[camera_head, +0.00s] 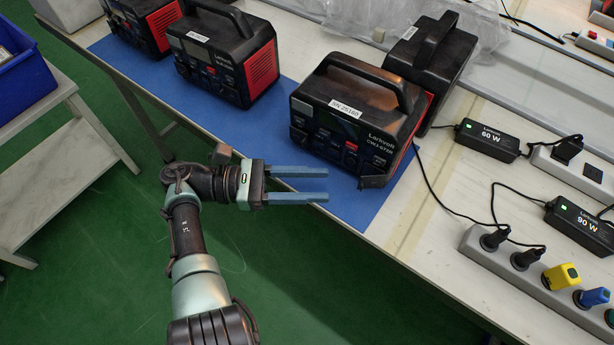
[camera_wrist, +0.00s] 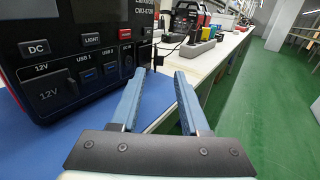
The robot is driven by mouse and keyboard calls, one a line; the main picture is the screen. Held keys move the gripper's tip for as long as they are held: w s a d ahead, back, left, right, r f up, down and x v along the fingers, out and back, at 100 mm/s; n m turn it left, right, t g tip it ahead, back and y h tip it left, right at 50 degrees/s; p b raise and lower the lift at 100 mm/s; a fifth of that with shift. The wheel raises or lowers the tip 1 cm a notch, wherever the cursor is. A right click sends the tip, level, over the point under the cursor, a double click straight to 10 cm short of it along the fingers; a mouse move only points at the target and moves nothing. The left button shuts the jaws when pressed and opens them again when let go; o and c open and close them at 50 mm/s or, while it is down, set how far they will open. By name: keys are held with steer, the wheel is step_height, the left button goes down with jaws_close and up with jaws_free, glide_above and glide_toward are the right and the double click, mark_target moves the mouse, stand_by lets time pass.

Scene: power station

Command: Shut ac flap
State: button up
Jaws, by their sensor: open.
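The nearest power station (camera_head: 345,120) is a black and red box with a top handle and the label SN 25160. It stands on a blue mat (camera_head: 372,206). A dark flap (camera_head: 375,182) sticks out, open, at the lower right of its front face. My gripper (camera_head: 328,184) is open and empty, with two blue fingers pointing right toward the flap, short of it and apart from it. In the wrist view, the front panel (camera_wrist: 70,60) with its DC and USB ports lies left of my open fingers (camera_wrist: 160,73).
More power stations (camera_head: 222,55) stand at the back left, and another (camera_head: 432,60) is behind the nearest one. Adapters (camera_head: 487,138) and a power strip (camera_head: 530,270) with cables lie at the right. A cart with a blue bin (camera_head: 25,75) stands left. Green floor is free in front.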

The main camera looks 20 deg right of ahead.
mark_target(360, 185)
steer(key=shift+a+r, duration=0.1)
steer(key=shift+r, duration=0.15)
steer(key=a+r+n+t+y+p, duration=0.1)
steer(key=a+r+t+y+p, duration=0.1)
steer(key=a+r+y+p, duration=0.3)
steer(key=shift+h, duration=0.4)
steer(key=b+x, duration=0.5)
steer(key=x, duration=0.6)
steer(key=shift+w+d+b, duration=0.15)
steer(key=shift+d+b, duration=0.25)
jaws_close()
